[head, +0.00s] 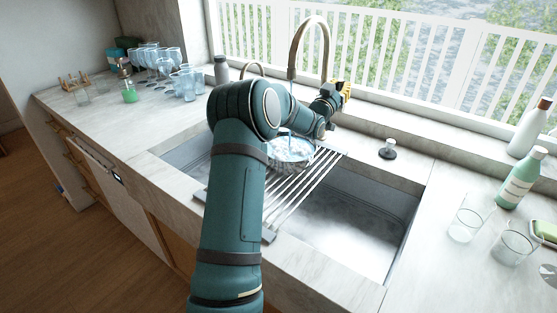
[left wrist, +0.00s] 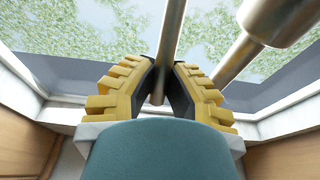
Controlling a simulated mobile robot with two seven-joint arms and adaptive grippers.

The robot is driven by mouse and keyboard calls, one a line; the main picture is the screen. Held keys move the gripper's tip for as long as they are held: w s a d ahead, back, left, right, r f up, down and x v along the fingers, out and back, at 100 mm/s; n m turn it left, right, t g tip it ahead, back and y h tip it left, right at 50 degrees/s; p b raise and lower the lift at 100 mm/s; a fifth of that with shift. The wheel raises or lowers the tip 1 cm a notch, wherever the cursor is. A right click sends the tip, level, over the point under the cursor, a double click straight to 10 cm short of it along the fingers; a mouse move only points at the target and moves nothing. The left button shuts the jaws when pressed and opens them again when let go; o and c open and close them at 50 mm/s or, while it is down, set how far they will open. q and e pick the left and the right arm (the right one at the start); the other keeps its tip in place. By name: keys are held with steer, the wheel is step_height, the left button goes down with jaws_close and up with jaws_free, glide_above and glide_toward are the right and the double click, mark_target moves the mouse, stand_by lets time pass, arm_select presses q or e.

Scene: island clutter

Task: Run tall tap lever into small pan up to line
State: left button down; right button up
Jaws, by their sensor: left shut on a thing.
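The tall tap (head: 311,28) arches up behind the sink. My left gripper (head: 343,91) is at its right side, and its yellow fingers show in the left wrist view (left wrist: 160,85). They are shut on a thin metal lever (left wrist: 172,38), beside the thicker tap body (left wrist: 232,60). The small pan (head: 294,160) is below the spout, near the roll-up rack, and is partly hidden by my left arm. Bluish water shows in it, and a faint stream seems to fall into it. I cannot make out the line or the exact level. My right gripper is out of view.
A roll-up rack (head: 305,188) spans the sink (head: 350,225). A second, shorter tap (head: 252,67) stands behind my arm. Several glasses (head: 165,65) crowd the left counter. A green bottle (head: 518,180) and clear glasses (head: 466,224) stand at the right. A dark stopper (head: 388,149) sits behind the sink.

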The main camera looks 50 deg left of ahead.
arm_select(q)
steer(key=shift+w+d+f, duration=0.1)
steer(key=shift+w+d, duration=0.05)
steer(key=w+g, duration=0.1)
steer(key=w+g+h, duration=0.1)
steer(key=shift+a+g, duration=0.35)
steer(key=shift+g, duration=0.05)
steer(key=c, duration=1)
jaws_free()
steer(key=shift+w, duration=0.15)
steer(key=shift+s+r, duration=0.2)
steer(key=v, duration=1.1)
steer(key=shift+s+d, duration=0.15)
steer(key=shift+s, duration=0.25)
